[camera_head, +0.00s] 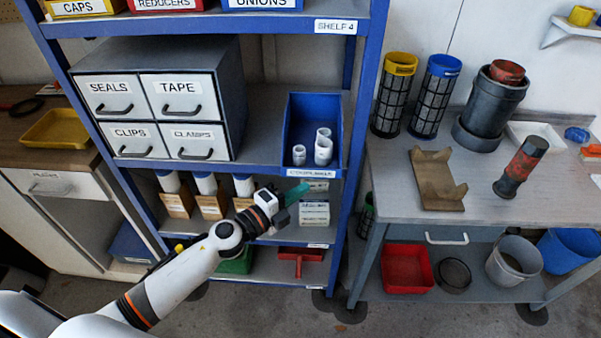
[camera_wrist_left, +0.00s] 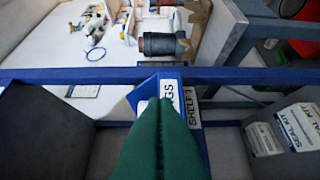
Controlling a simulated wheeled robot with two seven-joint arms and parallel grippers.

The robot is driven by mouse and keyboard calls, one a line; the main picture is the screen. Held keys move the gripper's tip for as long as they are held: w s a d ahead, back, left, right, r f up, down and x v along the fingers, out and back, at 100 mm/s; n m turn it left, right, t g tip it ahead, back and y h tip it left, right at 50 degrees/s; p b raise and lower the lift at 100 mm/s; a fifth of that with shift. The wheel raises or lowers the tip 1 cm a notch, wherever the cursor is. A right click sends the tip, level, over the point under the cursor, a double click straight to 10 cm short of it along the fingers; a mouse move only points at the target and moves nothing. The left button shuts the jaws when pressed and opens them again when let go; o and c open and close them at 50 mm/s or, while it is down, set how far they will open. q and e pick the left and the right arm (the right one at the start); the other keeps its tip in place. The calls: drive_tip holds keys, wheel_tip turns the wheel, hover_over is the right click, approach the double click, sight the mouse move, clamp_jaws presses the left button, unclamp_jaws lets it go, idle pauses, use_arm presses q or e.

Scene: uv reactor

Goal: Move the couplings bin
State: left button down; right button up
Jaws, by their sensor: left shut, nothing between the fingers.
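The couplings bin (camera_head: 291,115) is an open blue bin on a grey shelf of the blue rack, with several white couplings (camera_head: 323,147) inside. My left gripper (camera_head: 297,193) is below and in front of the bin, near the shelf's front edge, with its green fingers shut and empty. In the left wrist view the shut fingers (camera_wrist_left: 160,125) point at a blue front with a white label ending in "GS" (camera_wrist_left: 172,90). The fingers hide part of it. I cannot tell whether they touch it. My right gripper is not in view.
A grey drawer cabinet (camera_head: 158,98) stands left of the bin. The lower shelf holds white boxes (camera_head: 314,213). The workbench (camera_head: 480,193) at the right carries filter cylinders, a dark vessel (camera_head: 488,112) and a brown cradle (camera_head: 436,180), with bare top near its front edge.

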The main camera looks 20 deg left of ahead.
sight(302, 160)
use_arm(q)
drive_tip(key=w, duration=0.2)
drive_tip(key=w+a, duration=0.1)
drive_tip(key=w, duration=0.1)
drive_tip(key=shift+w, duration=0.1)
drive_tip(key=w, duration=0.2)
drive_tip(key=w+a+b, duration=0.1)
drive_tip(key=w, duration=0.3)
drive_tip(key=shift+w+a+f, duration=0.1)
drive_tip(key=shift+a, duration=0.25)
